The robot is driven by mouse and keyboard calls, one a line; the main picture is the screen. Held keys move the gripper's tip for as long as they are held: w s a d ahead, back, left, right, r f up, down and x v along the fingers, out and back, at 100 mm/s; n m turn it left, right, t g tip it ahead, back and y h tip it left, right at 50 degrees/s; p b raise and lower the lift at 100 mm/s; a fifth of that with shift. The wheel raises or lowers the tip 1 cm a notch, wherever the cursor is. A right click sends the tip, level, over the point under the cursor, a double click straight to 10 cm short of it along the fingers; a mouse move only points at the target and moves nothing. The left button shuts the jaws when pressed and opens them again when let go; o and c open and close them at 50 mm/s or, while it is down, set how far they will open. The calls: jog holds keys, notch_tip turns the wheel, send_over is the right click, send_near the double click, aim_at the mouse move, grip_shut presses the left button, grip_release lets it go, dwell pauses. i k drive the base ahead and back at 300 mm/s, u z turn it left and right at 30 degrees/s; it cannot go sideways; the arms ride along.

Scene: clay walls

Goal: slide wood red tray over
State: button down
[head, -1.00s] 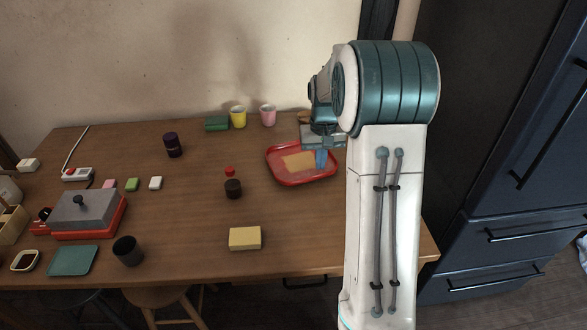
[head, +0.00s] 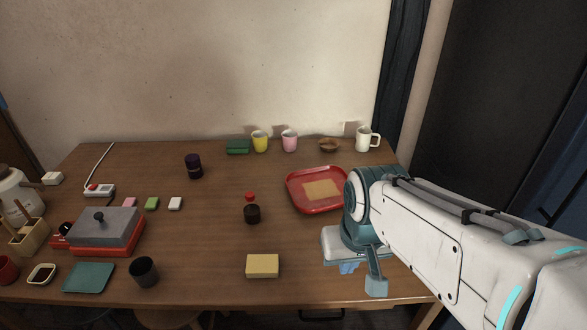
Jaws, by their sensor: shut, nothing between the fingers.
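The red tray (head: 318,209) lies flat on the wooden table, right of centre, with a tan wood-coloured square (head: 322,189) on its floor. Its right edge is close to my arm in the picture, and a small part there may be hidden. My gripper (head: 358,272) is in front of the tray, towards the table's front right, apart from it and empty. The fingers are shut, though they are seen only partly, below the wrist.
Behind the tray stand a pink cup (head: 289,142), a brown bowl (head: 329,145) and a white mug (head: 366,139). A dark bottle with a red cap (head: 252,213) stands left of it. A yellow block (head: 262,266) lies near the front edge. Table between tray and block is clear.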

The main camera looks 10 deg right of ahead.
aim_at(318, 190)
jog(key=z, duration=3)
jog(key=k, duration=1.25)
jog(key=u, duration=1.7)
jog(key=i, duration=0.5)
